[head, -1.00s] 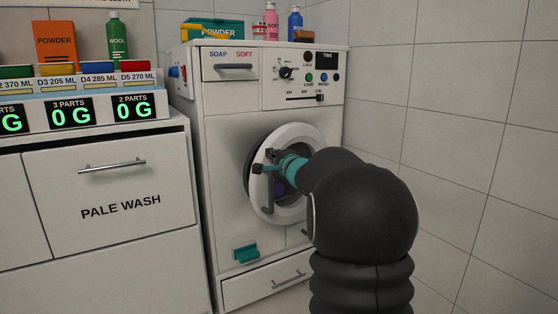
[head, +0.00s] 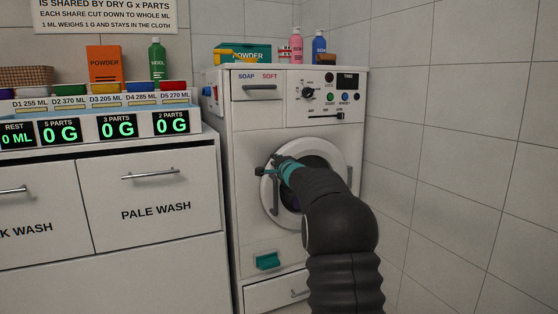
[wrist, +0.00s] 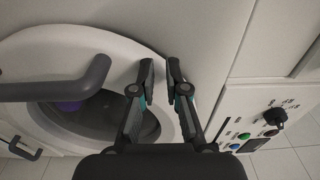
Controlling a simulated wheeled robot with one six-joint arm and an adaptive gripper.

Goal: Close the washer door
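The washer (head: 240,150) is a white front-loader standing against the tiled wall. Its round white door (head: 328,152) has a dark centre and a grey bar handle (head: 276,202) on its left side. My gripper (head: 267,168) is at the door's upper left rim, above the handle. In the wrist view my gripper (wrist: 161,66) has a narrow empty gap between its fingertips, in front of the door's white rim (wrist: 110,45). The handle (wrist: 60,88) is apart from the fingers, to the left. I cannot tell whether the door sits fully flush. My arm hides the door's lower right.
A control panel (head: 325,95) with knobs and buttons and a soap drawer (head: 258,88) are above the door. A teal latch (head: 267,261) is low on the front. Bottles and a powder box (head: 243,53) stand on top. A white cabinet (head: 150,235) stands close on the left.

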